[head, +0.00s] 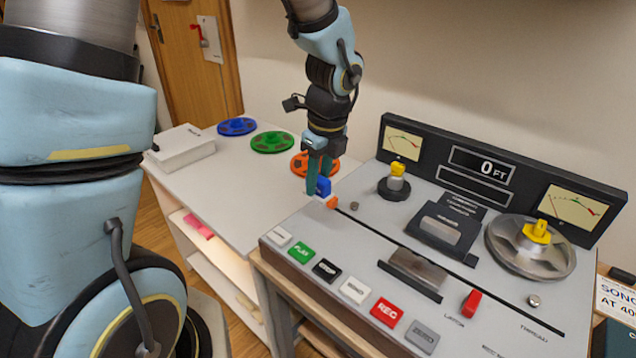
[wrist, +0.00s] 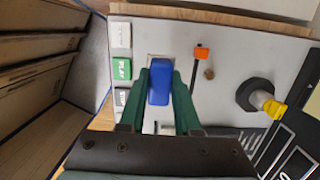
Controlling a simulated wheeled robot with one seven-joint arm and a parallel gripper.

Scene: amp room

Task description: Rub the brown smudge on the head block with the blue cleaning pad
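My gripper (head: 319,174) points down over the far left corner of the tape machine's deck. Its two green fingers flank the blue cleaning pad (wrist: 160,84) closely on both sides, with no clear gap, and look shut on it. A pale square shows behind the pad in the wrist view. In the head view the pad (head: 324,187) is at the fingertips; I cannot tell whether it touches the deck. The likely head block (head: 442,231), dark with a grey face, is right of centre on the deck, apart from the gripper. I cannot make out a brown smudge on it.
An orange-tipped lever (head: 331,202) and a small brown knob (head: 354,206) are close beside the pad. A yellow-topped black spindle (head: 396,178) and a metal reel hub (head: 531,246) rise from the deck. The meter panel (head: 490,172) stands behind. Coloured reels lie on the left table.

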